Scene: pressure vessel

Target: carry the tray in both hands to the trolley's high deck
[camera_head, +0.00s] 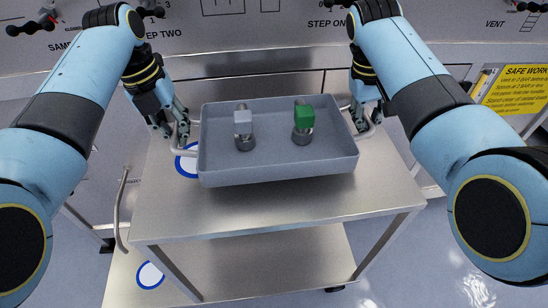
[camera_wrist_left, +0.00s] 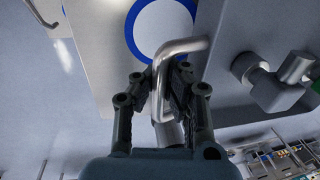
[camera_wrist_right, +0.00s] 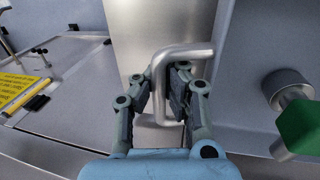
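The grey tray (camera_head: 275,171) is over the trolley's high deck (camera_head: 270,209) in the head view, and I cannot tell whether it touches the deck. It carries two fittings, one with a pale block (camera_head: 243,122) and one with a green block (camera_head: 304,117). My left gripper (camera_head: 179,132) is at the tray's left handle, its fingers closed around the bar (camera_wrist_left: 160,85). My right gripper (camera_head: 365,122) is at the right handle, its fingers closed around that bar (camera_wrist_right: 159,90). A blue ring on the deck (camera_head: 186,162) is partly hidden by the tray and left handle.
A trolley push handle (camera_head: 121,210) stands at the left. A grey panel wall with knobs runs behind, with a yellow sign (camera_head: 518,88) at right.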

